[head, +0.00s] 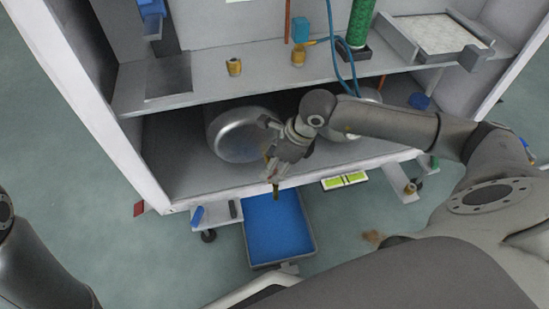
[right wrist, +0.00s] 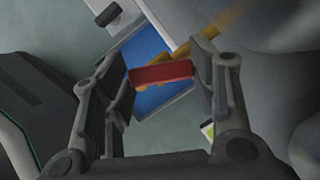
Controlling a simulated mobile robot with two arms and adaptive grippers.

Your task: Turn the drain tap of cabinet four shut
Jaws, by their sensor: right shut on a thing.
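The drain tap shows in the right wrist view as a red handle (right wrist: 162,75) with brass-coloured pipe (right wrist: 183,52) behind it. The handle lies crosswise between the two fingers of my right gripper (right wrist: 163,82), which is shut on it. In the head view my right gripper (head: 271,164) is at the front edge of the cabinet (head: 185,190), before a silver tank (head: 238,136). It hides most of the tap there; a brass outlet (head: 276,191) points down below it. My left gripper is out of view. I cannot read a cabinet number.
A blue-bottomed tray (head: 278,228) lies below the tap, and also shows in the right wrist view (right wrist: 160,98). Above my right gripper is a shelf (head: 205,88) with brass fittings (head: 234,66) and a green column (head: 360,22). A yellow-green level (head: 344,181) is right of the tray.

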